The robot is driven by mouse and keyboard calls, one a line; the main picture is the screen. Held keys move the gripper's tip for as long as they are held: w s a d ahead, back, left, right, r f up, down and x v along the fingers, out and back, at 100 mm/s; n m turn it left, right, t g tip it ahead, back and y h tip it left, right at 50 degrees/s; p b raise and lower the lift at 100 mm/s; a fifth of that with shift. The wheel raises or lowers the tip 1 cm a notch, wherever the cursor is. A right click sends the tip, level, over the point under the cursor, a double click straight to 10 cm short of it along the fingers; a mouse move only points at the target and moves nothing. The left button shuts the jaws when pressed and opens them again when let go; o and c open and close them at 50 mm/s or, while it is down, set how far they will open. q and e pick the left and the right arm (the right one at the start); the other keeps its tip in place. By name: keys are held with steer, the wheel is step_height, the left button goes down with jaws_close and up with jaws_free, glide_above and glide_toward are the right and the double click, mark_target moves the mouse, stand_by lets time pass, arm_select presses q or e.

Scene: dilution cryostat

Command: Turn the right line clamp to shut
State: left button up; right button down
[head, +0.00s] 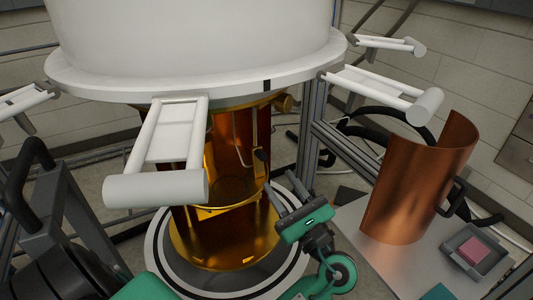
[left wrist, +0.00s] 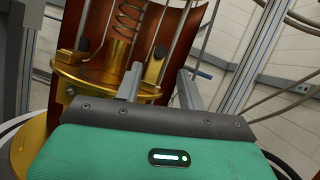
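Inside the gold cryostat (head: 222,250), thin steel lines run down beside a copper-coloured wall. In the left wrist view, a gold block with a dark knob (left wrist: 160,52), which looks like the right line clamp, stands by the right-hand line. A dark piece that may be its handle (head: 262,155) shows in the head view; its turn angle is unclear. My left gripper (head: 283,188) is at the cryostat's right front, pointing inward. In the left wrist view its two fingers (left wrist: 159,84) are apart, with the gold block beyond the gap and nothing gripped. My right gripper is not in view.
A white handle (head: 156,185) hangs from the white vessel (head: 200,35) above. A curved copper shield (head: 415,185) and a grey tray (head: 473,277) with a pink block stand on the right-hand table.

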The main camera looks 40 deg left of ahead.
mark_target(264, 160)
arm_select(q)
steer(key=p+x, duration=0.1)
steer(key=x, duration=0.7)
steer(key=shift+w+a+r, duration=0.1)
steer(key=shift+a, duration=0.15)
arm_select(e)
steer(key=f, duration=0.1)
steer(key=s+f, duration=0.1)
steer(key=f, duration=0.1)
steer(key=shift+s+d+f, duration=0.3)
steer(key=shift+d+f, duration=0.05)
arm_select(q)
jaws_close()
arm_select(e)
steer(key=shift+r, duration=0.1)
